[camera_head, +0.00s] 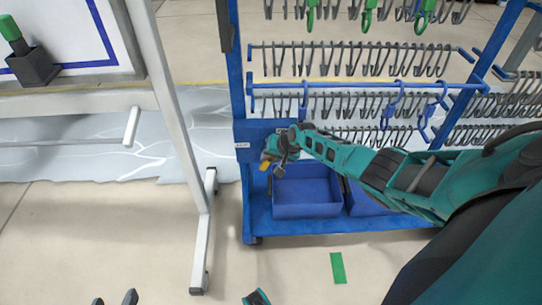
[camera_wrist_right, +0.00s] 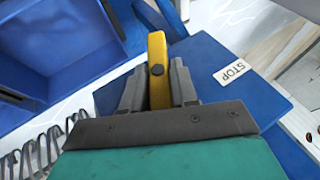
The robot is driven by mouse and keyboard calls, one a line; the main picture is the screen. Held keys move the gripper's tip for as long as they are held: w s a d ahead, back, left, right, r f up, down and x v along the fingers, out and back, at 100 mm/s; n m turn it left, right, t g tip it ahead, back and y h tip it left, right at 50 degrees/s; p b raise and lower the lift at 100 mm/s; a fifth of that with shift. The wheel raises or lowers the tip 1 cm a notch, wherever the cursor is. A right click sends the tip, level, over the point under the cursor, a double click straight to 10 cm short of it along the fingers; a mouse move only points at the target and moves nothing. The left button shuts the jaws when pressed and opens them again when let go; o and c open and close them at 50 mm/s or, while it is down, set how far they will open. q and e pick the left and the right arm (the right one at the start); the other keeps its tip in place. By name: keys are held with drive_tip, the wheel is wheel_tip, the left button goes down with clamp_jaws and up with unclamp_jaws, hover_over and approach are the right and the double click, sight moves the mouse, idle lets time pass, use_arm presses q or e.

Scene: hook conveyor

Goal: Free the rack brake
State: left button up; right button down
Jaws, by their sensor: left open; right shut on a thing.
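The rack brake is a yellow lever (camera_wrist_right: 157,62) with a dark round bolt, on a blue plate (camera_wrist_right: 205,62) of the rack. My right gripper (camera_wrist_right: 158,88) is shut on the lever, with one grey finger on each side of it. A white STOP label (camera_wrist_right: 232,71) is on the plate to the right of the lever. In the head view my right gripper (camera_head: 274,156) is at the rack's left post, and only a bit of the yellow lever (camera_head: 263,166) shows below it. My left gripper (camera_head: 115,300) is open and empty at the bottom edge, mostly out of frame.
The blue rack (camera_head: 238,75) carries rows of grey hooks and several blue and green ones. Blue bins (camera_head: 305,198) sit on its base. A white-legged frame (camera_head: 178,120) stands to the left. A green mark (camera_head: 338,268) lies on open floor in front.

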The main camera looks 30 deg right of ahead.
drive_tip(key=shift+a+r+g+h+p, duration=0.1)
drive_tip(key=shift+r+g+h+p, duration=0.2)
drive_tip(key=shift+p, duration=0.3)
drive_tip(key=shift+f+g+h+p, duration=0.1)
drive_tip(key=shift+g+h+p, duration=0.2)
drive_tip(key=shift+h+p, duration=0.2)
drive_tip(key=shift+a+n+h, duration=0.1)
drive_tip(key=shift+n+h, duration=0.2)
drive_tip(key=shift+w+f+g+h, duration=0.1)
drive_tip(key=shift+f+g+h, duration=0.1)
drive_tip(key=shift+g+h, duration=0.65)
use_arm(q)
drive_tip(key=shift+s+a+r, duration=0.15)
drive_tip(key=shift+a+r, duration=0.05)
drive_tip(key=shift+r, duration=0.45)
use_arm(e)
drive_tip(key=shift+n, duration=0.3)
use_arm(q)
drive_tip(key=shift+f, duration=0.1)
use_arm(e)
drive_tip(key=c, duration=1)
unclamp_jaws()
drive_tip(key=shift+o, duration=0.2)
drive_tip(key=shift+r, duration=0.15)
